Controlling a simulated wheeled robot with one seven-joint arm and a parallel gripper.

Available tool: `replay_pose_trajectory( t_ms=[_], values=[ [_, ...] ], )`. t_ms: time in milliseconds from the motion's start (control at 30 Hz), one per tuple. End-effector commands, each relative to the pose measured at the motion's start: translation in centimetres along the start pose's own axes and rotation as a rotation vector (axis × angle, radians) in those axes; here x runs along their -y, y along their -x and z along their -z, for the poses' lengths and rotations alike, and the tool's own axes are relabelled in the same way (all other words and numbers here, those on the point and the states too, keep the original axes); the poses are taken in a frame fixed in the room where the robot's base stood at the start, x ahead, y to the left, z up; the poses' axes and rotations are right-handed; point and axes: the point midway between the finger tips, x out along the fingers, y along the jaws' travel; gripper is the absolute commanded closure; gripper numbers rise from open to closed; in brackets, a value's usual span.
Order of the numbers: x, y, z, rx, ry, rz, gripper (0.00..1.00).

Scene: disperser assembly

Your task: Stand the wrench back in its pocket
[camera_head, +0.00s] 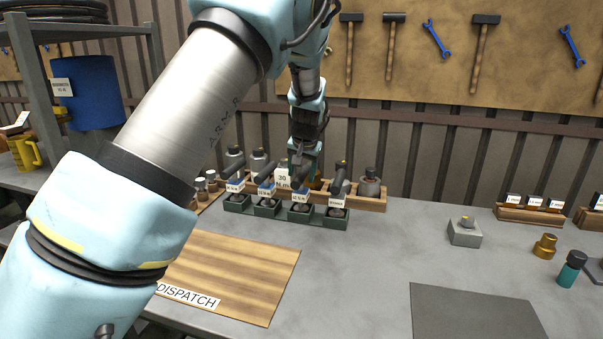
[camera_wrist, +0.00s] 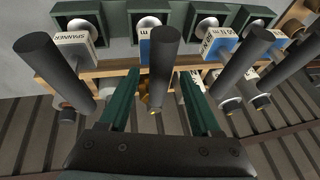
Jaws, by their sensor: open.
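Several dark-handled tools with printed labels stand in a row of green pockets (camera_head: 267,211) on the grey bench. The tool at the right end (camera_head: 338,180) is labelled SPANNER in the wrist view (camera_wrist: 68,75). My gripper (camera_head: 302,172) is above the row, near the tool beside the spanner. In the wrist view my gripper (camera_wrist: 158,85) has its two green fingers apart, with this wrench's dark handle (camera_wrist: 160,65) between them in the picture. I see gaps on both sides of the handle. My gripper hides part of the row in the head view.
A wooden rack (camera_head: 368,201) with metal parts and a "30 N m" card (camera_head: 283,180) stands close behind the pockets. The wooden DISPATCH board (camera_head: 235,270) lies in front. A dark mat (camera_head: 470,312) lies at right. The bench between is clear.

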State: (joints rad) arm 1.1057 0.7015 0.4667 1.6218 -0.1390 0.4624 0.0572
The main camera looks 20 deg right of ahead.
Motion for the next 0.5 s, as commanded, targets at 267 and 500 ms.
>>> replay_pose_trajectory(
  t_ms=[267,500],
  values=[
    [0.0,0.7,0.2,-0.002,0.000,-0.001,0.36],
    [-0.1,5.0,0.2,-0.005,0.000,-0.003,0.36]
  ],
)
